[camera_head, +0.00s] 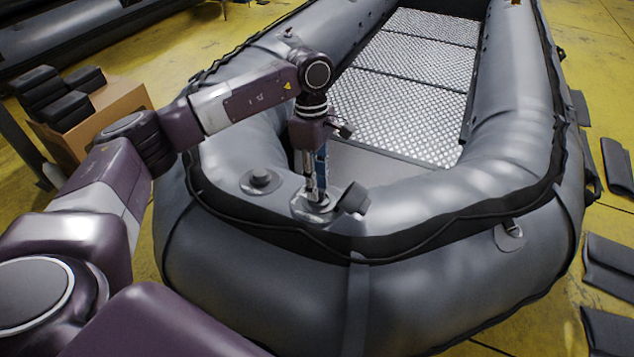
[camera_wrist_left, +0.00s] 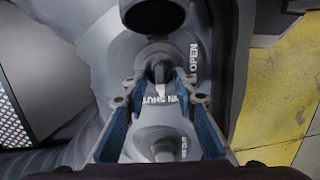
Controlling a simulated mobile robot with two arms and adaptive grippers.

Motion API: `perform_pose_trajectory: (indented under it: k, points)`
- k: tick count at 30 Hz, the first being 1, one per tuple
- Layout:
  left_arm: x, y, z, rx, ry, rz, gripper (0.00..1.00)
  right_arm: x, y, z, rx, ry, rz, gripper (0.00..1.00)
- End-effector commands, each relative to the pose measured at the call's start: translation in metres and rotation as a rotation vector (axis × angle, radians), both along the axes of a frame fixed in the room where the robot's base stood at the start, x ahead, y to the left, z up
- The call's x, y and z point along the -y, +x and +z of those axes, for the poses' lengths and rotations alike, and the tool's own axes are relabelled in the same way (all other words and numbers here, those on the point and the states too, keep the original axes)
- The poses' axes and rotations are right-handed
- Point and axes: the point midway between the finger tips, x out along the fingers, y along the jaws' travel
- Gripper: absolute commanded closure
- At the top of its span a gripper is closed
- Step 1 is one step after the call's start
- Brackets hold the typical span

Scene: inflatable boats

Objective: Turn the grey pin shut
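The grey pin (camera_wrist_left: 158,69) stands in the middle of a round valve on the grey boat's bow tube. The words OPEN and SHUT are printed around it. In the head view the valve (camera_head: 318,207) shows under my left gripper (camera_head: 317,192), which points straight down at it; the fingers mostly hide the pin there. In the left wrist view the left gripper (camera_wrist_left: 158,84) is open, with one blue-padded finger on each side of the pin. Small gaps seem to show beside the pin; I cannot tell contact for sure. My right gripper is not in view.
A black valve cap (camera_head: 352,198) stands tilted beside the valve, close to the fingers. A second, capped valve (camera_head: 261,180) sits to the left on the tube. A cardboard box (camera_head: 108,112) with black pads stands at left; black pads (camera_head: 612,268) lie on the floor at right.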

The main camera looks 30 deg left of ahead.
Motion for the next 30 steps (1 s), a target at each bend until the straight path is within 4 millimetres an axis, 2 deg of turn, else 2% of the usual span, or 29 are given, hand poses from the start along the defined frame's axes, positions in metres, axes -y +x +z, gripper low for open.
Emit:
perform_pose_trajectory:
  k: [5,12,18,22,30]
  points:
    - [-0.003,0.004,0.026,0.005,-0.002,0.002,0.74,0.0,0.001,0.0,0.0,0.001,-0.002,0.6]
    - [-0.009,0.01,0.077,0.006,-0.001,0.001,0.74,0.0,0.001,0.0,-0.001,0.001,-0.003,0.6]
    - [-0.013,0.012,0.107,0.004,-0.001,0.001,0.74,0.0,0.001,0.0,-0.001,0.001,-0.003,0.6]
    - [-0.014,0.013,0.115,0.003,-0.001,0.0,0.74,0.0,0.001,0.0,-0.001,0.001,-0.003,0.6]
    - [-0.014,0.013,0.117,0.002,-0.001,0.0,0.74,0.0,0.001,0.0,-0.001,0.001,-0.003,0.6]
